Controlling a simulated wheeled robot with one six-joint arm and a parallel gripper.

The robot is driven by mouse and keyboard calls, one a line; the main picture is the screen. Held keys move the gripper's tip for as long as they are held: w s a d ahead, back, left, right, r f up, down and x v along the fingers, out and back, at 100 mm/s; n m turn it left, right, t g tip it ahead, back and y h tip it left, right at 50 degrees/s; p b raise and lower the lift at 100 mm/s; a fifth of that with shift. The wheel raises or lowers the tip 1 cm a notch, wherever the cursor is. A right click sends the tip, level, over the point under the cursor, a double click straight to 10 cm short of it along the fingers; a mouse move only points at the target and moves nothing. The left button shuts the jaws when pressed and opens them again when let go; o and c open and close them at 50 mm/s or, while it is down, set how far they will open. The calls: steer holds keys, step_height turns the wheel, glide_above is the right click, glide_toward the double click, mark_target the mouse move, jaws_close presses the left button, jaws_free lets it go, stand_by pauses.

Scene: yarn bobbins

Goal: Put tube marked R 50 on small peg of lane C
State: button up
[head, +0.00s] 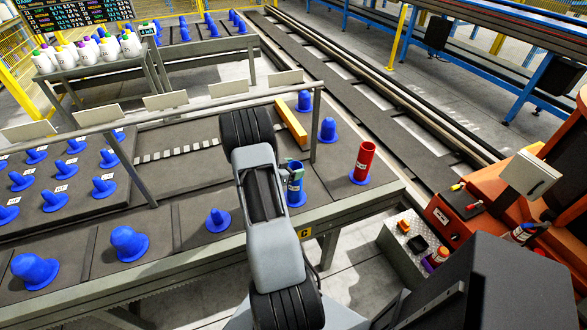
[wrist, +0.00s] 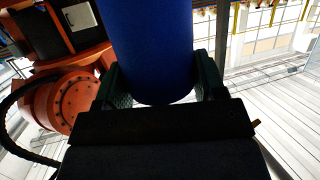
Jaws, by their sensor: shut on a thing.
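My gripper (head: 291,168) is shut on a blue tube (head: 295,184) near the front edge of the table; dark print shows on the tube, too small to read. The tube stands upright over a blue peg base (head: 298,203); I cannot tell whether it is fully seated there. In the wrist view the blue tube (wrist: 152,45) fills the space between the two fingers (wrist: 153,88). A yellow lane sign marked C (head: 305,233) is on the table's front edge just below. The peg itself is hidden.
A red tube (head: 366,160) stands on a blue base to the right. A small blue peg (head: 218,219) is left of my arm, with larger blue pegs (head: 129,243) further left. A yellow bar (head: 291,122) lies behind the gripper. Rails cross above the table.

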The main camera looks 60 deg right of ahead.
steer(key=shift+f, duration=0.15)
steer(key=o, duration=1.2)
steer(key=shift+a, duration=0.1)
steer(key=v, duration=1.3)
steer(key=shift+w+a+r, duration=0.1)
steer(key=shift+a+r, duration=0.15)
steer(key=shift+f, duration=0.1)
